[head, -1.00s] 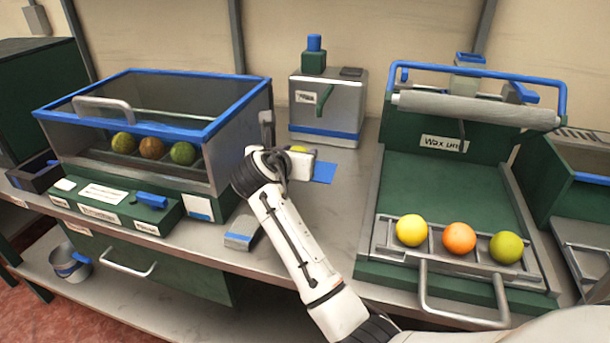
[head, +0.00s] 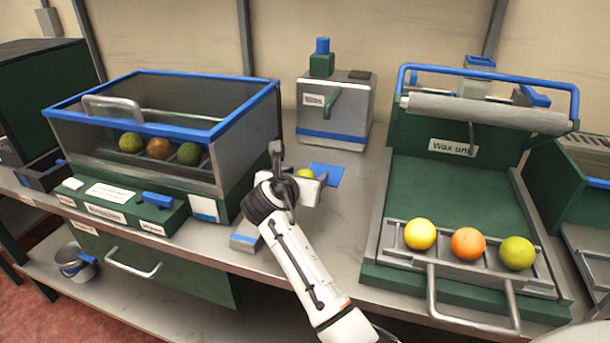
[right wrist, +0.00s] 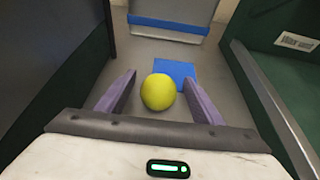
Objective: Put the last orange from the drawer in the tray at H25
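A yellow-green orange (right wrist: 158,92) lies between the two fingers of my right gripper (right wrist: 160,85), with a visible gap on each side, so the gripper is open around it. In the head view the orange (head: 305,173) shows just past the gripper, next to a blue square (head: 326,175) on the counter. Whether it touches the counter is hard to tell. A metal tray (head: 392,238) at the front of the wax unit holds yellow, orange and green fruit. A closed drawer front with a handle (head: 133,266) is below the counter. I cannot read H25. My left gripper is not in view.
A blue-rimmed glass box (head: 235,115) with three darker fruits stands left of my right arm. A grey machine with a green lever (head: 350,95) stands behind. The wax unit (head: 455,185) is on the right. A small blue-and-grey block (head: 246,237) lies near the counter edge.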

